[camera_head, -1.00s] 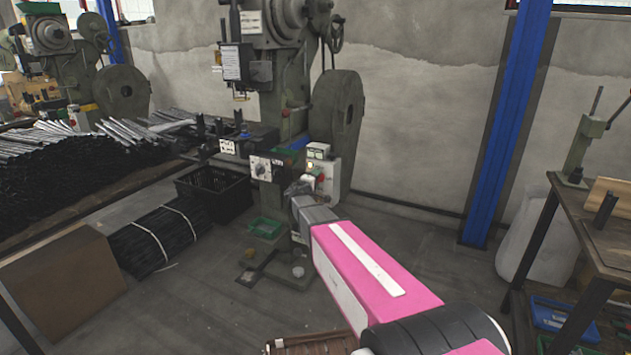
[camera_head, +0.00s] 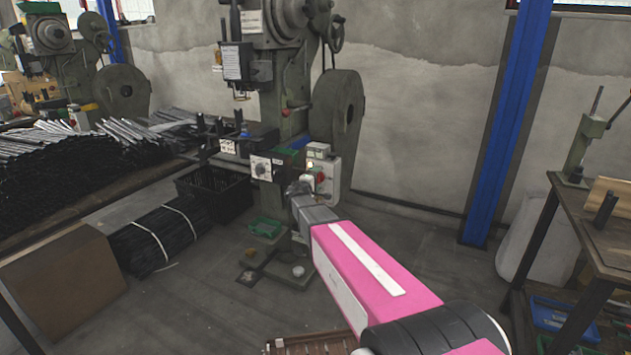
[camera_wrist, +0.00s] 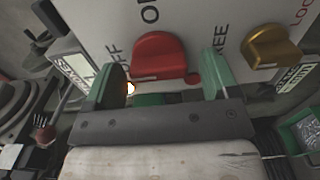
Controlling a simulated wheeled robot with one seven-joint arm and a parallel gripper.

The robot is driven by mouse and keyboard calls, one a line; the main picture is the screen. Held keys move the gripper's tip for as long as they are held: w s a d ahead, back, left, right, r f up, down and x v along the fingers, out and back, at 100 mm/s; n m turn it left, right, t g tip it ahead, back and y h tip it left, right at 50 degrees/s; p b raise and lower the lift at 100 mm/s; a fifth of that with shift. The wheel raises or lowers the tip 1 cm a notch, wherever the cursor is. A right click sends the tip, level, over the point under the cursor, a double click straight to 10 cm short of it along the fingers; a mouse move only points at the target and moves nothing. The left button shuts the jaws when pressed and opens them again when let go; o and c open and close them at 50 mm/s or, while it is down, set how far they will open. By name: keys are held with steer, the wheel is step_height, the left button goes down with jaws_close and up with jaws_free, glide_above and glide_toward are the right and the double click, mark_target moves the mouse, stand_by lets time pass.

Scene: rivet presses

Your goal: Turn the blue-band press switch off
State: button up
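The red switch knob (camera_wrist: 160,56) sits on a pale panel in the wrist view, with "ON" lettering above it and partly hidden "OFF" lettering to its left. My gripper (camera_wrist: 161,68) is open, with one green finger on each side of the knob. A gap shows on the right; whether the left finger touches cannot be told. The knob's exact setting is unclear. In the head view, the green press (camera_head: 290,95) stands at centre, with its switch box (camera_head: 333,172) on its right side. My gripper's end there is small and partly hidden against the press.
A gold knob (camera_wrist: 270,46) is close to the right finger, beside "FREE" and "LOCK" lettering. A small lit lamp (camera_wrist: 130,88) is by the left finger. A flywheel (camera_head: 338,115) stands behind the box. A blue post (camera_head: 507,120) and workbench (camera_head: 600,235) are to the right.

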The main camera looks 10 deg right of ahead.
steer(key=v, duration=1)
steer(key=shift+s+a, duration=0.2)
steer(key=shift+s, duration=0.1)
steer(key=s+d+f+m+g+y, duration=0.2)
steer(key=s+d+f+m+g, duration=0.65)
steer(key=s, duration=0.55)
steer(key=s+a+f+m+g+y, duration=0.1)
steer(key=s+f+g+y, duration=0.2)
steer(key=s, duration=0.4)
steer(key=s+f+m+g+y, duration=0.1)
steer(key=s+f+g+y, duration=0.2)
steer(key=s+y, duration=0.2)
steer(key=s, duration=0.3)
steer(key=shift+a+f+y, duration=0.3)
steer(key=shift+a, duration=0.1)
steer(key=shift+m, duration=0.25)
